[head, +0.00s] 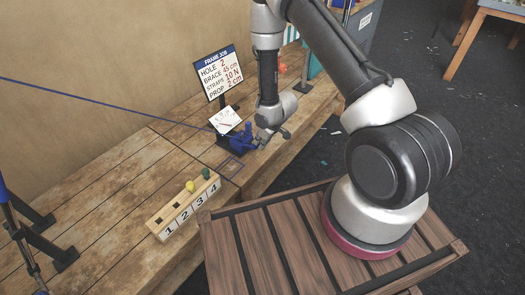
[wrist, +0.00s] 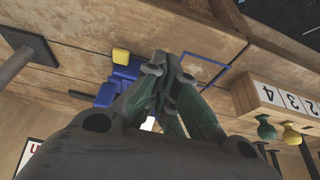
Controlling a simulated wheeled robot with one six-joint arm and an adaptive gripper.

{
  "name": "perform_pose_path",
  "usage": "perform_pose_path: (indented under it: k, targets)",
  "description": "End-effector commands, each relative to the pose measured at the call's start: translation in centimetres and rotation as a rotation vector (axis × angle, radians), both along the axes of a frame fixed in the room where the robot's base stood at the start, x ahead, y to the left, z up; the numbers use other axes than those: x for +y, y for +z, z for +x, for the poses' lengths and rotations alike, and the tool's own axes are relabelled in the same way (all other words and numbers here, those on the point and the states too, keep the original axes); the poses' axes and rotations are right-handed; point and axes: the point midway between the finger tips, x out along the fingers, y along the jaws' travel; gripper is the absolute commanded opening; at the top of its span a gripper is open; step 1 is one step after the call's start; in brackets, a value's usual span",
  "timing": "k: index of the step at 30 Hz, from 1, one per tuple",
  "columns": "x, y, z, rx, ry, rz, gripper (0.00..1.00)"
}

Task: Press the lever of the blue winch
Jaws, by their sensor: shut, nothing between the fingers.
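The blue winch (head: 238,138) stands on the wooden bench, with a blue line running from it to the left. In the wrist view the winch (wrist: 117,82) is partly hidden behind my gripper, and a yellow block-like part (wrist: 121,55) shows at its top. My gripper (head: 263,137) is shut and empty, right beside the winch at its right side in the head view. In the wrist view its closed fingertips (wrist: 161,60) are just right of the yellow part. I cannot tell whether they touch the winch.
A numbered block (head: 184,206) with yellow and green pegs stands in front of the winch. A sign (head: 220,72) and a paper card (head: 225,120) stand behind it. A blue square outline (head: 230,168) marks the bench. A dark stand (head: 35,235) is at the left.

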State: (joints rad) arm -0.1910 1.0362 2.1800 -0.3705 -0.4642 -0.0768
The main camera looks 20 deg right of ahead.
Motion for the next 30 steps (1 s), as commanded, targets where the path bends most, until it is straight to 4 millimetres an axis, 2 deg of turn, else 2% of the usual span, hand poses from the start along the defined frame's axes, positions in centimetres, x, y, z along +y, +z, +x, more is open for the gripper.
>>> perform_pose_path:
  k: [3,12,18,30]
  targets:
    - [-1.6,1.9,-2.1,0.006,-0.006,-0.001,0.00]
    - [-3.8,5.5,-5.2,0.005,-0.006,-0.001,0.00]
    - [-4.2,6.1,-5.9,0.006,-0.004,-0.001,0.00]
    - [-4.2,6.1,-5.9,0.007,-0.004,-0.001,0.00]
